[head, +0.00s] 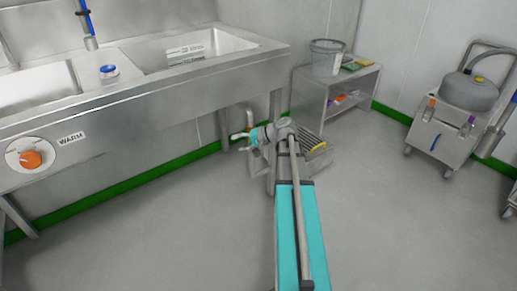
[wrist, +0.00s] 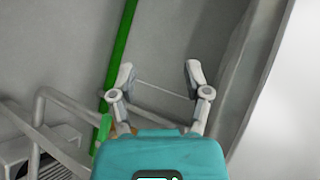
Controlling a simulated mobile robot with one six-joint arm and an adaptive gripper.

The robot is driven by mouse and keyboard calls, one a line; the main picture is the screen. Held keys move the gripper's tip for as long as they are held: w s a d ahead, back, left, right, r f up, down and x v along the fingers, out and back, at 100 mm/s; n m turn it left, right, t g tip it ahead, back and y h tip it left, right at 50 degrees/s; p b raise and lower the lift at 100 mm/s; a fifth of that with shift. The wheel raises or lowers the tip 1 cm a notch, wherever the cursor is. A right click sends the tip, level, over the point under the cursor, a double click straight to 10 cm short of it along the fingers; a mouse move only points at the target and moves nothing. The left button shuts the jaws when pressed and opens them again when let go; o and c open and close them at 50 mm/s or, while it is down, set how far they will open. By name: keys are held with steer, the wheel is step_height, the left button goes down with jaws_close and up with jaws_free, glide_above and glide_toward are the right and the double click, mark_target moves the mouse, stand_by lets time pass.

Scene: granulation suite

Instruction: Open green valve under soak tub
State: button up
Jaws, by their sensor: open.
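The steel soak tub (head: 225,75) runs along the wall at the left of the head view. A pale pipe (head: 250,118) hangs below its right end. My gripper (head: 240,138) is under the tub near this pipe. In the wrist view my gripper (wrist: 159,78) is open, with its two fingers apart and no object held between them. A small green piece (wrist: 104,127), perhaps the valve handle, shows left of the gripper's base, with an orange-brown part beside it. My gripper hides part of it. I cannot make out the valve in the head view.
Grey tube rails (wrist: 62,100) show at the wrist view's left. A low shelf (head: 345,98) bears a bucket (head: 326,58). A steel cart (head: 440,137) stands at the right. Open floor (head: 400,220) lies in front.

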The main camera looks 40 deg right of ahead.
steer(key=s+d+f+m+t+b, duration=0.1)
steer(key=d+f+t+b, duration=0.1)
steer(key=d+b, duration=0.3)
steer(key=s+d+f+m+t+h+b, duration=0.1)
steer(key=d+f+b, duration=0.3)
steer(key=d, duration=0.4)
steer(key=s+d+f+m+t+b, duration=0.2)
steer(key=s+d+f+t+b, duration=0.1)
steer(key=d+b, duration=0.4)
steer(key=shift+f+m+t+h, duration=0.25)
steer(key=shift+m+t+h, duration=0.05)
steer(key=shift+t, duration=0.2)
steer(key=shift+w, duration=0.15)
steer(key=x, duration=1.3)
steer(key=shift+w+a, duration=0.2)
steer(key=shift+w, duration=0.05)
steer(key=shift+c, duration=0.2)
jaws_close()
